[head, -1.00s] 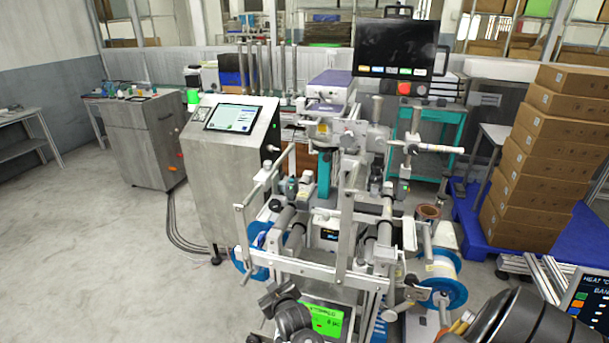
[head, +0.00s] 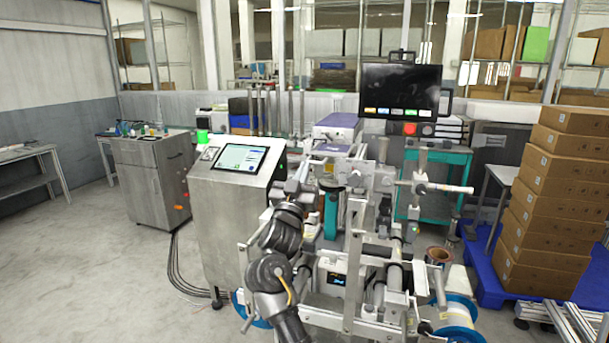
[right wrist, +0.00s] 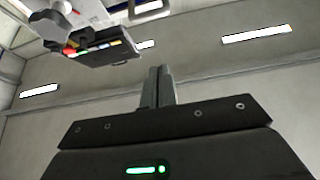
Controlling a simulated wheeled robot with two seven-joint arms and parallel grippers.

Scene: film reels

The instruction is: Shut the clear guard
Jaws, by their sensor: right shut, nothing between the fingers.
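The clear guard's see-through panel is hard to make out. Pale metal bars (head: 352,262) at the front of the machine look like its frame, but I cannot tell its exact edges or how far open it stands. My right arm rises from the bottom of the head view across the machine's left front. My right gripper (head: 302,180) is high near the machine's upper left part, small and partly lost against the metal. In the right wrist view its fingers (right wrist: 158,88) are together and empty. Whether it touches the guard is unclear. My left gripper is not in view.
A steel cabinet with a touchscreen (head: 241,158) stands left of the machine. A black monitor (head: 400,90) is above it; its button panel also shows in the wrist view (right wrist: 98,52). Stacked cartons (head: 548,200) stand at right. Floor at left is clear.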

